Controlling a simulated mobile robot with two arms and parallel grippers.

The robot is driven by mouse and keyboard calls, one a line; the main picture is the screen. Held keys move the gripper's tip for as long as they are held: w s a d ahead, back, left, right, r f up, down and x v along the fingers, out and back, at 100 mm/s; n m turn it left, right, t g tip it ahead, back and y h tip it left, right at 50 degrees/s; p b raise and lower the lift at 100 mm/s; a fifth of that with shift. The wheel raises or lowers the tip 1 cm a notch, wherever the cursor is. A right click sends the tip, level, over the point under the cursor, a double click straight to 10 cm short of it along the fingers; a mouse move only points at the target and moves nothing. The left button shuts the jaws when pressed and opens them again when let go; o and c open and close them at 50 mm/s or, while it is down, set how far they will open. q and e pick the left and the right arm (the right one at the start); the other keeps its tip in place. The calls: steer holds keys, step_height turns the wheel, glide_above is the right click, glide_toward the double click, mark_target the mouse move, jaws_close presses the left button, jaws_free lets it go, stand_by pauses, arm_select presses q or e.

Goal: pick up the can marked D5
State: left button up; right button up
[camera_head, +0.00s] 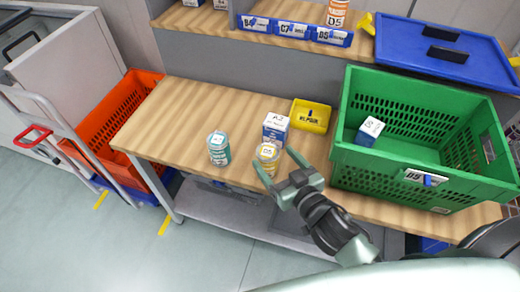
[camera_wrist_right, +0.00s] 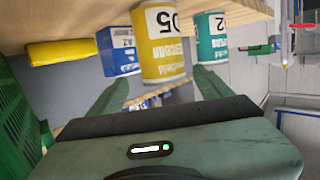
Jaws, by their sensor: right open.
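The yellow can marked D5 (camera_head: 267,156) stands upright near the front edge of the wooden bench, with a white label. It fills the middle of the right wrist view (camera_wrist_right: 163,48), where its D5 label appears upside down. My right gripper (camera_head: 277,165) is open and empty in front of the can, its fingers pointing at it. In the wrist view the fingertips (camera_wrist_right: 160,84) lie to either side of the can's line. I cannot tell whether they reach around it. My left gripper is not in view.
A white-and-blue box (camera_head: 275,128) stands close behind the can; a teal can (camera_head: 218,149) stands to its left. A yellow bin (camera_head: 310,117) and green crate (camera_head: 345,150) are to the right. An orange can marked D5 (camera_head: 337,14) is on the shelf. The bench's left part is clear.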

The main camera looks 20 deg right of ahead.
mark_target(262, 148)
steer(key=x, duration=0.3)
steer(key=shift+w+a+p, duration=0.1)
steer(key=shift+a+p, duration=0.05)
steer(key=shift+p, duration=0.15)
steer(key=x, duration=0.2)
steer(key=shift+w+a+f, duration=0.15)
steer(key=shift+w+a, duration=0.05)
steer(key=shift+w, duration=0.1)
steer(key=shift+w+a+f, duration=0.1)
steer(key=shift+w+f, duration=0.05)
steer(key=shift+w, duration=0.3)
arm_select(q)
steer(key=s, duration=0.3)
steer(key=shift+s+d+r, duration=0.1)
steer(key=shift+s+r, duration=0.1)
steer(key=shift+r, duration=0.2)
arm_select(e)
jaws_close()
